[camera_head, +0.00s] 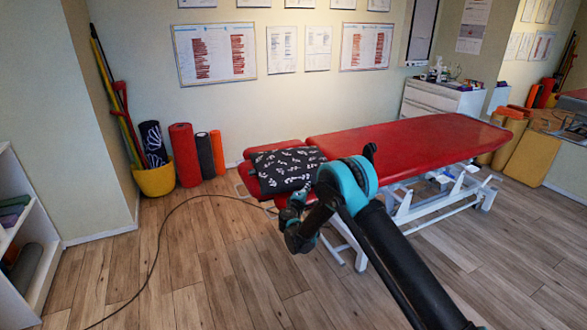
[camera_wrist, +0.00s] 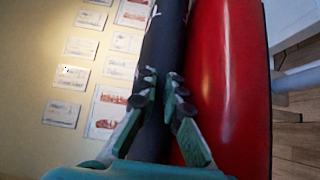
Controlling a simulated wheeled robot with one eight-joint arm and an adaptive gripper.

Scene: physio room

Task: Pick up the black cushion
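The black cushion (camera_head: 287,168) has a white leaf pattern and lies on the red headrest end of the treatment table. In the wrist view the cushion (camera_wrist: 166,38) is a dark band behind and between my fingers, beside the red padding (camera_wrist: 228,80). My gripper (camera_wrist: 162,92) has its two green fingers apart, with a narrow gap between the dark tips. In the head view my arm covers the near right corner of the cushion. I cannot tell whether the fingertips touch it.
The red treatment table (camera_head: 415,145) on a white frame extends to the right. A yellow bucket (camera_head: 155,180) and upright rolls, including a red one (camera_head: 184,155), stand at the back wall. A cable (camera_head: 152,265) crosses the wooden floor. The floor at front left is otherwise clear.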

